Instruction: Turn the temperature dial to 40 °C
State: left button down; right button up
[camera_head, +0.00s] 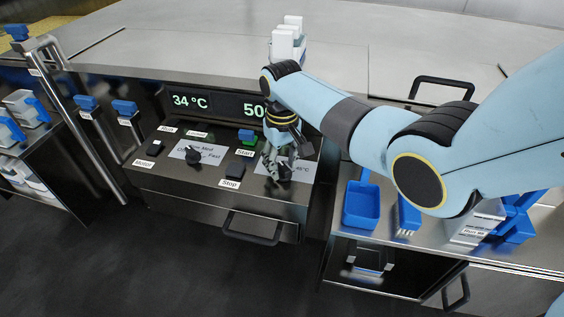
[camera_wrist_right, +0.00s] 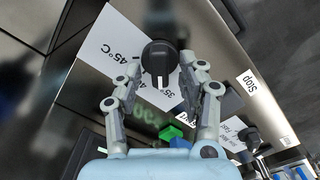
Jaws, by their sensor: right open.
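The temperature dial (camera_wrist_right: 160,58) is a round black knob with a white mark, on a pale scale plate (camera_wrist_right: 97,40) in the right wrist view. The mark points down in that picture, towards the 35 label. The 45°C label is readable; the 40 label is mostly hidden by a finger. My right gripper (camera_wrist_right: 161,74) is open, with one finger on each side of the dial; I cannot tell if they touch it. In the head view my right gripper (camera_head: 278,168) covers the dial at the panel's right end. My left gripper is not in view.
The display (camera_head: 190,101) reads 34 °C; its right part is hidden by my arm. A blue tray (camera_head: 361,206) stands to the right.

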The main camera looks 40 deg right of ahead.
grip_shut()
dwell(0.3)
